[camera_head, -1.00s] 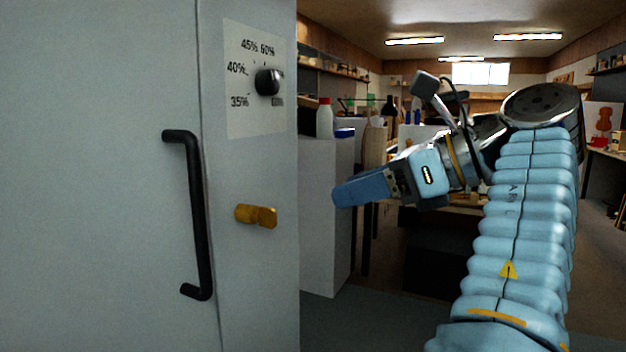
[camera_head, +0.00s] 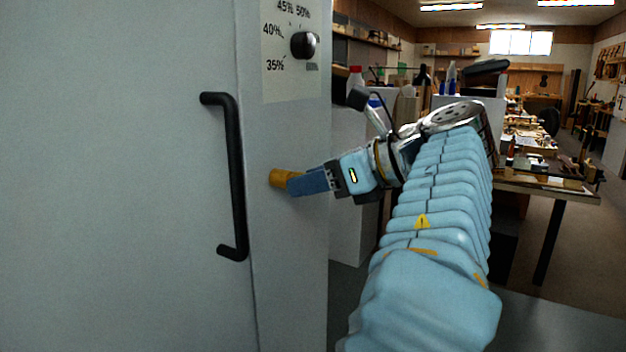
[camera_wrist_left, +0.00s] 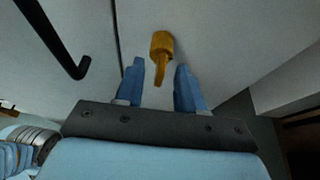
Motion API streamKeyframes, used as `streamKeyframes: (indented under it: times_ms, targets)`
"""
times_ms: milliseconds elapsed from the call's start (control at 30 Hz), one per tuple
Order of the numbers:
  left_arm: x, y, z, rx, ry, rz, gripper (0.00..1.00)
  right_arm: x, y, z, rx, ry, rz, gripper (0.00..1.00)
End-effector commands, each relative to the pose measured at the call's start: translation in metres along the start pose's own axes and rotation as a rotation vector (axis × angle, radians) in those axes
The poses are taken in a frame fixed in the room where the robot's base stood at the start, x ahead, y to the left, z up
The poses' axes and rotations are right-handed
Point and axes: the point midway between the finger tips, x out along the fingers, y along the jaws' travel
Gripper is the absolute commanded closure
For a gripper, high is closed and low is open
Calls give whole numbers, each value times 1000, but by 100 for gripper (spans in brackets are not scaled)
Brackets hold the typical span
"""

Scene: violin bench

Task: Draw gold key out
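The gold key (camera_head: 279,178) sits in the front of the grey cabinet, right of the black handle. In the left wrist view, the key (camera_wrist_left: 161,43) has a round collar against the panel and a narrower end pointing toward me. My left gripper (camera_head: 292,184) is at the key, its blue fingers covering part of it in the head view. In the left wrist view, the left gripper (camera_wrist_left: 160,68) is open, with a finger on each side of the key's narrow end and visible gaps between. My right gripper is in no view.
The black door handle (camera_head: 233,180) stands out left of the key. A black dial (camera_head: 304,45) on a percentage plate is above it. A pale block (camera_head: 348,210) stands right of the cabinet, with workbenches (camera_head: 545,187) behind my arm.

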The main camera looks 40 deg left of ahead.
Motion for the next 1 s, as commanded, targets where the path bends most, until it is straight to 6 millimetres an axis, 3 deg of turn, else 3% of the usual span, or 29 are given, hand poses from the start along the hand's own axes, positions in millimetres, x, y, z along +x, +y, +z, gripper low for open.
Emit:
streamKeyframes:
  times_ms: [267, 500, 633, 667, 700, 1000]
  targets:
    - [1, 0, 0, 0, 0, 0, 63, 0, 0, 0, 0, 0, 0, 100]
    - [1, 0, 0, 0, 0, 0, 100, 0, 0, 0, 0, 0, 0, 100]
    - [1, 0, 0, 0, 0, 0, 100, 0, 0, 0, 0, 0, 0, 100]
    - [1, 0, 0, 0, 0, 0, 95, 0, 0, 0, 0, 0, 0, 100]
    - [1, 0, 0, 0, 0, 0, 100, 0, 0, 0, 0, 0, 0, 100]
    - [1, 0, 0, 0, 0, 0, 100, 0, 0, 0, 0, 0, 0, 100]
